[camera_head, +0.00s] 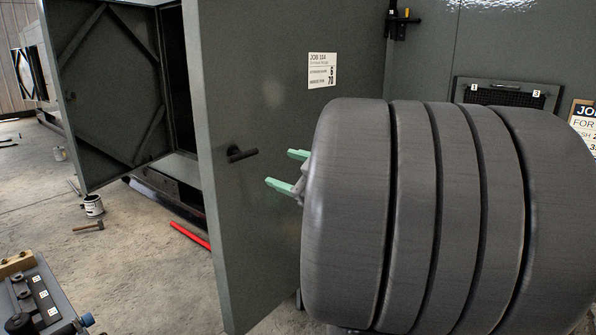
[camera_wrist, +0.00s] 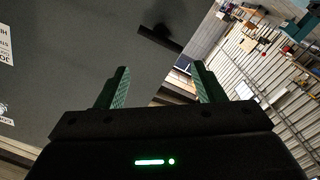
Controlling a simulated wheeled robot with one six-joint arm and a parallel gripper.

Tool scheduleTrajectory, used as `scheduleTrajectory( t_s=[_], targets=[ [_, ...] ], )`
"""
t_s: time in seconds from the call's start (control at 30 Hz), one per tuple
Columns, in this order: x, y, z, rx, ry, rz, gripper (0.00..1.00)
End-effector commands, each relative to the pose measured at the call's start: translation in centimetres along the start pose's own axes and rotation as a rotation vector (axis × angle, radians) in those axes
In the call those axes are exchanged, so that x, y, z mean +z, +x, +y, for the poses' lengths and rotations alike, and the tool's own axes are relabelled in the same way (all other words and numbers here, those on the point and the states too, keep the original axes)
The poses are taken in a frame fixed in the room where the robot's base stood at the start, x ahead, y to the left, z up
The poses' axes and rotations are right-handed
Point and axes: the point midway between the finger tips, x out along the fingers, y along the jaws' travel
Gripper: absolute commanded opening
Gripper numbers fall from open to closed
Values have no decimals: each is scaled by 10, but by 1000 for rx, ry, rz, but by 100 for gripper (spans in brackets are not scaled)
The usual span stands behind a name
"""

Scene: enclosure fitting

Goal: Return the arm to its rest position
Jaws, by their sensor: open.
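My gripper (camera_head: 283,170) shows in the head view as two green fingers sticking out to the left from behind my large dark ribbed arm part. The fingers are apart with nothing between them. In the wrist view my gripper (camera_wrist: 160,70) is also open and empty. A grey door (camera_head: 262,215) with a black lever handle (camera_head: 241,154) is just left of the fingers in the head view. The handle (camera_wrist: 161,38) lies beyond the fingertips in the wrist view, apart from them. Most of my arm is hidden behind the ribbed part.
A second grey door (camera_head: 112,90) stands open at the left beside a dark opening. A vent panel (camera_head: 506,94) is on the grey wall at right. A paint can (camera_head: 93,206), a hammer (camera_head: 87,227) and a red bar (camera_head: 190,236) lie on the concrete floor.

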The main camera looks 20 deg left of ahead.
Motion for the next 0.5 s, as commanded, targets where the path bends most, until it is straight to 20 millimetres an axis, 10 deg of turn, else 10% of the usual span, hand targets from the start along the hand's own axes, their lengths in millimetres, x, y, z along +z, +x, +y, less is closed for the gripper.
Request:
scheduleTrajectory(
  t_s=[0.5],
  targets=[
    [0,9,0,-4,1,2,62]
  ],
)
